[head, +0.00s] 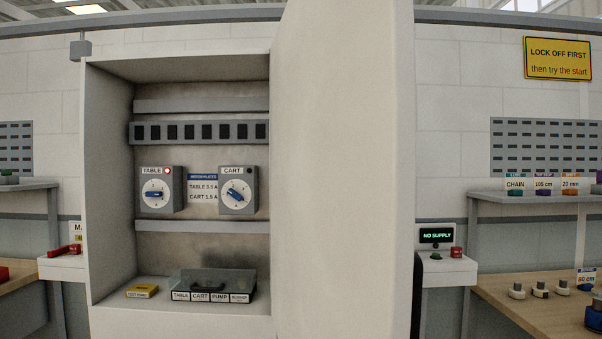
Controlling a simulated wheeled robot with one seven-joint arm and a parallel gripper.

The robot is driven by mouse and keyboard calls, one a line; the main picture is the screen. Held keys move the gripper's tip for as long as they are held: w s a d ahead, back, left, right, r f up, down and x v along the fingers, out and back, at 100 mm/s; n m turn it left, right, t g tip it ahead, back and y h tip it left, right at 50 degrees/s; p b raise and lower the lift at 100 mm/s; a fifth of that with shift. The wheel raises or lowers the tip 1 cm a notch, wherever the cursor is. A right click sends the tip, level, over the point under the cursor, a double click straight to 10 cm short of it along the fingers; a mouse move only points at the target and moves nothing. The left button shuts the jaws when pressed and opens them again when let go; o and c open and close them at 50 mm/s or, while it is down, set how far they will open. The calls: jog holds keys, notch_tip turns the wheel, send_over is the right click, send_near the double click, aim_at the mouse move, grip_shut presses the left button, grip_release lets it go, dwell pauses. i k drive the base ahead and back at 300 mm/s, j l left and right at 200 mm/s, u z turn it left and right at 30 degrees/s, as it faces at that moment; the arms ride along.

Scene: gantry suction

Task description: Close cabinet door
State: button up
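The cabinet (108,180) stands open in front of me, left of the middle of the head view. Its pale door (345,170) is swung out toward me on the right side of the opening and fills the view from top to bottom. A clear-lidded box (212,285) with labelled compartments and a yellow box (142,291) lie on the cabinet floor. My gripper is not in view.
Right of the door, a small display reading NO SUPPLY (436,236) stands above a white ledge (450,270). A wooden bench (525,312) with several small parts is at the lower right. A yellow sign (557,58) hangs on the back wall. A white ledge (62,267) is left of the cabinet.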

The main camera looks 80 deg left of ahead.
aim_at(345, 263)
jog(key=i+u, duration=0.2)
jog(key=u, duration=0.25)
jog(key=i+u, duration=0.2)
jog(key=u, duration=0.3)
jog(key=i+u, duration=0.2)
jog(key=u, duration=0.25)
jog(key=i+l+u, duration=0.15)
jog(key=u, duration=0.35)
jog(key=i+u, duration=0.15)
jog(key=u, duration=0.25)
jog(key=i+u, duration=0.1)
jog(key=u, duration=0.3)
jog(key=i+l+u, duration=0.15)
jog(key=u, duration=0.3)
jog(key=i+l+u, duration=0.1)
jog(key=u, duration=0.3)
jog(key=l+u, duration=0.2)
jog(key=u, duration=0.2)
jog(key=i+l+u, duration=0.35)
jog(key=k+l, duration=0.35)
jog(key=k+l+z, duration=0.15)
jog(key=k+l, duration=0.2)
jog(key=l, duration=0.15)
